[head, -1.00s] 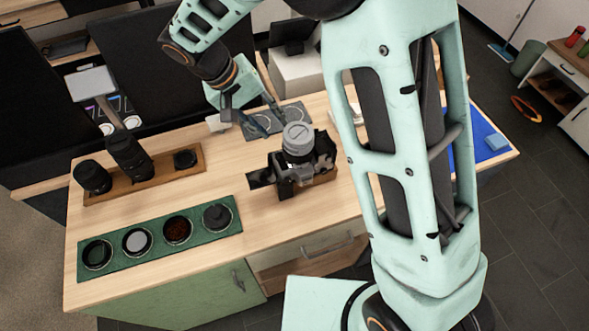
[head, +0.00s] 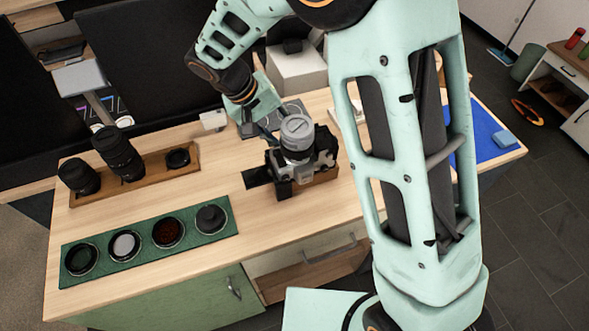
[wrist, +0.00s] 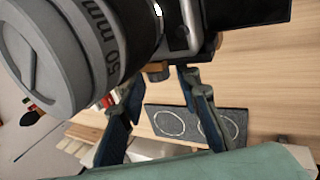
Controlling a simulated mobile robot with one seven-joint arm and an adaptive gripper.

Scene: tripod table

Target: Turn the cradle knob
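A grey and black camera (head: 284,174) with a large lens pointing up sits in a wooden cradle (head: 320,181) on the table. The lens (wrist: 60,60), marked "50 mm", and the dark camera body (wrist: 245,14) fill the top of the wrist view. My gripper (head: 272,128) is low beside the camera's far left side in the head view. In the wrist view my gripper (wrist: 158,112) has its fingers apart, just below a small brown part of the cradle (wrist: 155,70). I see nothing held between them. I cannot make out the cradle knob clearly.
A dark mat (wrist: 222,123) with ringed circles lies behind the camera. A wooden tray (head: 145,182) with lenses and a green tray (head: 144,242) with several round items stand on the left. A blue mat (head: 485,145) lies on the right. Bare table lies front-centre.

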